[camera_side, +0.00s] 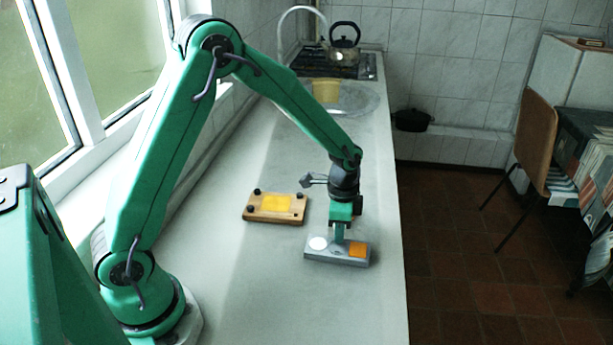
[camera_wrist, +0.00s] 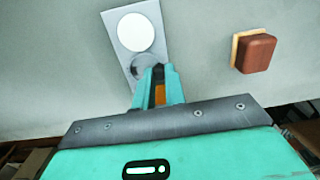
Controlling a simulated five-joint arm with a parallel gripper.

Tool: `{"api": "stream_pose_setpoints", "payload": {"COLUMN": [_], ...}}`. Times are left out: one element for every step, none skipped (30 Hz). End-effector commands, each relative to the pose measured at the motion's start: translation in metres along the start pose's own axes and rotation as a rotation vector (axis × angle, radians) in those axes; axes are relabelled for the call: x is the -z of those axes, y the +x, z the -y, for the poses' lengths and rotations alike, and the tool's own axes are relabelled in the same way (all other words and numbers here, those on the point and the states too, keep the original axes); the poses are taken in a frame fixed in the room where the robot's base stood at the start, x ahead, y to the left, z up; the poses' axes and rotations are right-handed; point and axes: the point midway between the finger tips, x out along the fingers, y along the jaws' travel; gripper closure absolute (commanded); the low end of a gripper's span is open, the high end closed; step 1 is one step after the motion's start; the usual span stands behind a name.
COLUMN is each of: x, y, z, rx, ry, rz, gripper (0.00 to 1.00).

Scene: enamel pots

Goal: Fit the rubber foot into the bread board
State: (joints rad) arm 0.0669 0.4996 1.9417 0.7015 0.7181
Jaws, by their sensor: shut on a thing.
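The bread board (camera_side: 252,215) is a wooden block with a yellow panel and black knobs at its corners. It lies on the counter, left of and a little beyond my gripper (camera_side: 338,240). The gripper points down at the middle of a grey holder (camera_side: 315,258), which has a white disc at the left and an orange square at the right. In the wrist view the holder (camera_wrist: 121,36) shows a dark round spot by the fingertips (camera_wrist: 157,72). The gripper is shut on the rubber foot, which is mostly hidden between the fingers. Orange shows between them.
In the wrist view a red-brown block on a tan base (camera_wrist: 254,52) stands right of the holder; I cannot match it surely in the side view. A window wall bounds the counter at left. The counter (camera_side: 260,285) in front is clear; its right edge drops to the floor.

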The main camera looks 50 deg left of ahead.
Motion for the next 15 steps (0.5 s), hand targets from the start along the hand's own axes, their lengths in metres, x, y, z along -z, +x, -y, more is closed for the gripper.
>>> {"api": "stream_pose_setpoints", "payload": {"x": [0.0, 0.0, 0.0, 0.0, 0.001, 0.001, 0.0, 0.0, 0.0, 0.0, 0.0, 0.0, 0.0, 0.0, 0.0], "y": [-0.002, -0.004, -0.005, -0.006, -0.007, -0.009, -0.009, -0.011, -0.012, -0.013, -0.014, -0.015, -0.016, -0.018, -0.019], "z": [0.0, 0.0, 0.0, 0.0, 0.0, 0.0, 0.0, 0.0, 0.0, 0.0, 0.0, 0.0, 0.0, 0.0, 0.0], "rx": [0.001, 0.001, 0.002, 0.002, 0.002, 0.002, 0.002, 0.002, 0.001, 0.001, 0.001, 0.001, 0.001, 0.002, 0.002], "ry": [0.0, 0.0, 0.0, 0.0, 0.0, 0.0, 0.0, 0.0, 0.0, 0.0, 0.0, 0.0, 0.0, 0.0, 0.0], "rz": [-0.001, -0.001, -0.002, -0.002, -0.002, -0.002, -0.002, -0.002, -0.001, -0.001, -0.001, -0.001, -0.002, -0.002, -0.002], "gripper": [1.0, 1.0, 1.0, 1.0, 1.0, 1.0, 1.0, 1.0, 1.0, 1.0, 1.0, 1.0, 1.0, 1.0, 1.0]}}
